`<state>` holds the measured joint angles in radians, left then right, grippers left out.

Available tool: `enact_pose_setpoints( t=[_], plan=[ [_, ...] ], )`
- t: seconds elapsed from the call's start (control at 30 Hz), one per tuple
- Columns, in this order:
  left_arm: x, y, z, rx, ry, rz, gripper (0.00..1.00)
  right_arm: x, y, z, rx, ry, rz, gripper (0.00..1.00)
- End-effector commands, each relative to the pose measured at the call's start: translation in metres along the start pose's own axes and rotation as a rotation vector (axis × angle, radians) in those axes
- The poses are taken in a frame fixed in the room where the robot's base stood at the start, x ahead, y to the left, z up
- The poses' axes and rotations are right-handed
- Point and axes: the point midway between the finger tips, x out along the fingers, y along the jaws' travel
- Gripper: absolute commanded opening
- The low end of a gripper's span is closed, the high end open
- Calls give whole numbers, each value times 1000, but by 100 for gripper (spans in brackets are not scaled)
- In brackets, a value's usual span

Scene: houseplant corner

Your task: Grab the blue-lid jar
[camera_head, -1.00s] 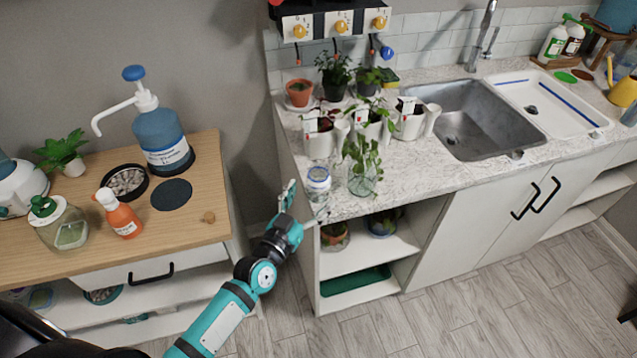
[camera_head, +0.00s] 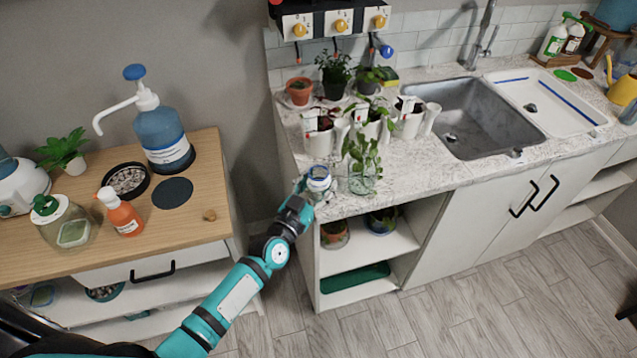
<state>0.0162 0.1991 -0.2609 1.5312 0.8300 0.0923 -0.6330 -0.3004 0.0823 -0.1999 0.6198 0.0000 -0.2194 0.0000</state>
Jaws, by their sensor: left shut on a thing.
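The blue-lid jar (camera_head: 319,180) is a small clear jar with a blue rim at its top, at the front left corner of the marble counter (camera_head: 430,182). My left gripper (camera_head: 314,188) reaches it from the lower left and is shut on it. The jar looks upright, and I cannot tell whether it touches the counter. The fingers partly cover its lower side. My right gripper is not in view.
A glass jar with a leafy cutting (camera_head: 363,178) stands close to the right of the blue-lid jar. White pitchers (camera_head: 320,142) stand behind it. A wooden cabinet (camera_head: 190,225) is to the left, across a gap. The counter right of the cutting is clear.

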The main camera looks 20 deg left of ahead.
Motion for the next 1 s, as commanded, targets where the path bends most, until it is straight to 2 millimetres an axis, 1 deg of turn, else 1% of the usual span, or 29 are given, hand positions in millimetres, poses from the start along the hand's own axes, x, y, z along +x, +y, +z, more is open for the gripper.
enact_pose_setpoints(
  t=[0.03, 0.13, 0.17, 0.47, 0.63, 0.87, 1.0],
  plan=[
    [0, 0, 0, 0, 0, 0, 27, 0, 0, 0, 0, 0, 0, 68],
    [0, 0, 0, 0, 0, 0, 14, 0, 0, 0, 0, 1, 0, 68],
    [0, 0, -1, 0, 1, 0, 13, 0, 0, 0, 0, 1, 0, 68],
    [0, 0, -2, 0, 2, 0, 13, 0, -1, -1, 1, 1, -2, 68],
    [0, 0, -7, -1, 3, -1, 13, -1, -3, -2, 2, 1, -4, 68],
    [0, 0, -23, -2, 3, -1, 13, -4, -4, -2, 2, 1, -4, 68],
    [0, 0, -35, -2, 3, -1, 13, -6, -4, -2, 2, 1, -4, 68]
  ],
)
